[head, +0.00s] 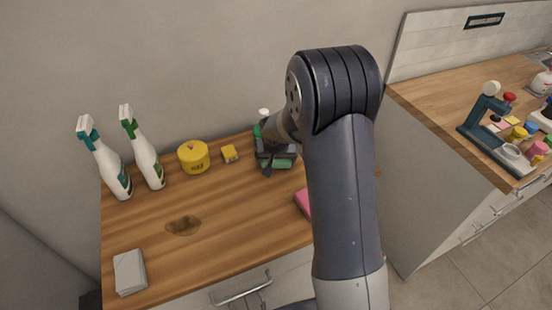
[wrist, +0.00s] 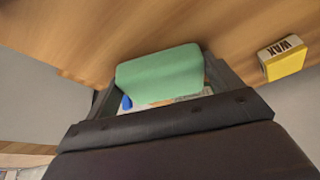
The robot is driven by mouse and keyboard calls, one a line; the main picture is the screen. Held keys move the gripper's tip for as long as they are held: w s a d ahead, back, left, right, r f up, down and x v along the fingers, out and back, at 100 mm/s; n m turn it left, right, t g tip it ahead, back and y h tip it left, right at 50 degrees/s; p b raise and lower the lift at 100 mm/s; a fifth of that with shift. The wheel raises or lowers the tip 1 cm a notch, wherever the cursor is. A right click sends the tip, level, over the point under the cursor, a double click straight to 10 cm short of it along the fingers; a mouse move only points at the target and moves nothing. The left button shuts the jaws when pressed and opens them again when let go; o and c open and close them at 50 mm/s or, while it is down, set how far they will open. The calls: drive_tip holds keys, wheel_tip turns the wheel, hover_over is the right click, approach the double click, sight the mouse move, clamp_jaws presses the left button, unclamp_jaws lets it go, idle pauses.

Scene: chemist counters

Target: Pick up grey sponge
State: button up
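A pale grey block (head: 130,272), which looks like the grey sponge, lies flat at the front left corner of the wooden counter. My gripper (head: 275,160) is far from it, at the back right of the counter, partly hidden by my arm. In the wrist view my gripper's dark fingers (wrist: 165,90) are spread apart. A green sponge (wrist: 160,75) shows between them, with a small gap at its left side; it does not look clamped. The grey block is not in the wrist view.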

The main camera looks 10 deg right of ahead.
sight(278, 162)
drive_tip(key=c, duration=0.5)
drive_tip(key=shift+r, duration=0.1)
drive_tip(key=shift+s+r+b, duration=0.2)
drive_tip(key=shift+r+b, duration=0.2)
drive_tip(key=shift+r, duration=0.05)
drive_tip(key=r, duration=0.4)
drive_tip(key=r+b, duration=0.1)
drive_tip(key=r, duration=0.1)
drive_tip(key=shift+s+d, duration=0.1)
drive_tip(key=shift+s, duration=0.2)
drive_tip(key=s+d+b, duration=0.1)
drive_tip(key=s, duration=0.5)
drive_tip(key=s+d+b, duration=0.1)
drive_tip(key=s, duration=0.5)
drive_tip(key=s+d+b, duration=0.1)
drive_tip(key=s, duration=0.5)
drive_tip(key=shift+s+d, duration=0.35)
